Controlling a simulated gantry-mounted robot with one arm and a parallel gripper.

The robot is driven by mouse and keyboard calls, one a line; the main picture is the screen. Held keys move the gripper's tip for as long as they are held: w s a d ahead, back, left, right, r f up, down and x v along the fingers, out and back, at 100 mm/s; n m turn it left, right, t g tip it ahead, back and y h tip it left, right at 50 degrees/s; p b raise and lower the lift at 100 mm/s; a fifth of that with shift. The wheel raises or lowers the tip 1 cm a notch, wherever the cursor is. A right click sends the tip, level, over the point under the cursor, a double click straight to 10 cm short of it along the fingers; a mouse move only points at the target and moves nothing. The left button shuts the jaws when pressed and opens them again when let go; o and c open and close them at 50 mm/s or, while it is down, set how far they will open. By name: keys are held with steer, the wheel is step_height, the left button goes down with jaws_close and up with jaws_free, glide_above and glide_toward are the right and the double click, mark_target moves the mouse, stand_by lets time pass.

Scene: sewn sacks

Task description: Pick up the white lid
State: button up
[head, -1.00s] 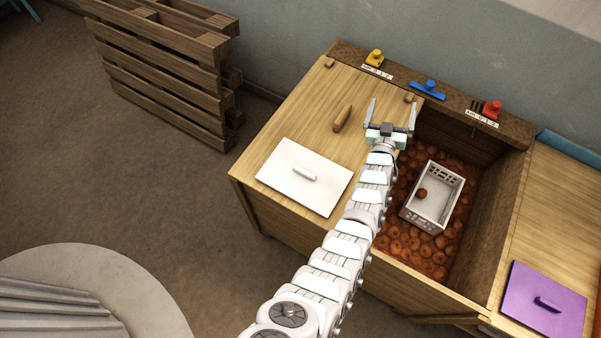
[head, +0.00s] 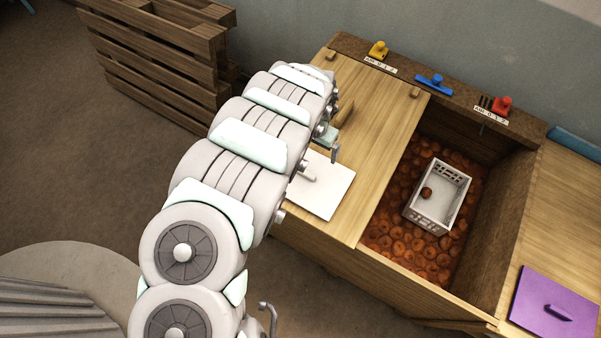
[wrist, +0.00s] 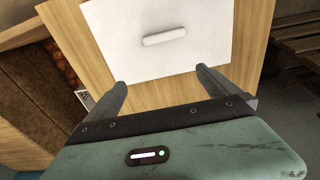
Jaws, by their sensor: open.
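The white lid (head: 325,190) is a flat square with a raised bar handle, lying on the wooden bench top. In the head view my arm covers its left part. In the wrist view the whole width of the lid (wrist: 125,55) shows beyond my fingers, with its handle (wrist: 164,37) near the top. My gripper (wrist: 162,82) is open and empty, its two fingers spread apart and pointing toward the lid, with the handle roughly between their lines. In the head view my gripper is mostly hidden behind my arm, near the lid's far edge.
An open bin right of the lid holds several round brown items and a white crate (head: 412,212) with one brown ball. A purple lid (head: 555,302) lies at the far right. Yellow (head: 378,50), blue (head: 435,85) and red (head: 501,106) pieces sit along the back ledge. A pallet (head: 150,60) stands at left.

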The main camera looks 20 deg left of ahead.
steer(key=s+a+g, duration=0.1)
steer(key=s+a, duration=0.1)
steer(key=s, duration=0.1)
glide_above(304, 172)
steer(key=f, duration=0.4)
steer(key=shift+w+d, duration=0.2)
steer(key=shift+w, duration=0.05)
steer(key=shift+a+f, duration=0.1)
steer(key=shift+f, duration=1.05)
steer(key=shift+s+f, duration=0.25)
steer(key=shift+f, duration=0.85)
steer(key=shift+w+f, duration=0.1)
steer(key=shift+f, duration=0.25)
steer(key=shift+a+f, duration=0.1)
steer(key=shift+f, duration=0.5)
steer(key=shift+c, duration=0.2)
steer(key=c, duration=1.4)
